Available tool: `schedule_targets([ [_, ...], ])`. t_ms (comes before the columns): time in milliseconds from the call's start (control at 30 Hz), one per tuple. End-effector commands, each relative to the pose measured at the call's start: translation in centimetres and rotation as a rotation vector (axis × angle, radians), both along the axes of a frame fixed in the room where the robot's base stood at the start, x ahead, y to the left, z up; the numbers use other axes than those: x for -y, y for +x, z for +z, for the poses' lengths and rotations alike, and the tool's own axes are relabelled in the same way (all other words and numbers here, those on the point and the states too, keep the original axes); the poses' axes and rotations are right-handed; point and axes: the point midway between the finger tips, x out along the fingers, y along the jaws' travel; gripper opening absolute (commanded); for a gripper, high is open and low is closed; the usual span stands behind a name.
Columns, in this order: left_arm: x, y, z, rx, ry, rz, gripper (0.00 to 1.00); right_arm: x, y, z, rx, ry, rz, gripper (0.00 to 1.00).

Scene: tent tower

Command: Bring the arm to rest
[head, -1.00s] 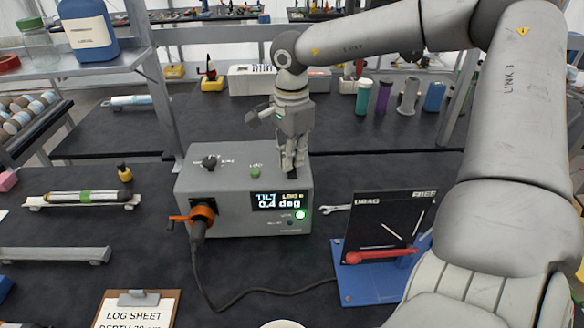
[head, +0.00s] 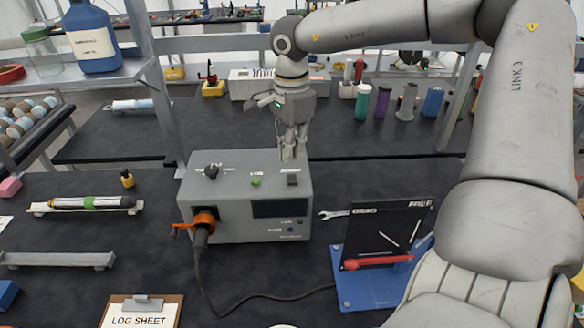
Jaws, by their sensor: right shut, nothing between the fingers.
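My right gripper (head: 289,156) is shut and empty. It points down just above the back right of the grey control box (head: 232,188). Whether its fingertips touch the box is hard to tell. A dark power switch (head: 292,179) shows on the box top in front of the fingers, beside a green button (head: 256,181) and a black knob (head: 212,171). The box's display (head: 280,208) is dark. My right arm reaches in from the right side. My left gripper is not in view.
An orange connector (head: 204,220) with a cable is on the box front. A blue stand with a dial panel (head: 385,236) is at the right, with a wrench (head: 335,215) near it. A clipboard (head: 142,310) lies in front. Bottles and a rack (head: 255,85) stand behind.

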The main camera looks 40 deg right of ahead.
Motion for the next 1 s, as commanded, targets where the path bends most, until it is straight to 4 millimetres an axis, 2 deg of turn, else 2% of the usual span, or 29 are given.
schedule_targets([
  [33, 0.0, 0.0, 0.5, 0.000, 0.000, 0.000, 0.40, 0.0, 0.0, 0.7, 0.001, 0.000, 0.000, 0.00],
  [200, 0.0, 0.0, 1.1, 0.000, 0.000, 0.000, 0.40, 0.0, 0.0, 1.9, 0.002, 0.000, 0.001, 0.00],
  [800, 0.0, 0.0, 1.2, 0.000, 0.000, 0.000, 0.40, 0.0, 0.0, 2.0, 0.001, 0.000, 0.000, 0.00],
  [867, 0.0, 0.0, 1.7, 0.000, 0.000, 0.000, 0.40, 0.0, 0.0, 2.5, 0.001, 0.000, 0.000, 0.00],
  [1000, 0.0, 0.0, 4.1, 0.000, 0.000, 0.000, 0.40, 0.0, 0.0, 5.0, 0.001, 0.000, 0.000, 0.00],
])
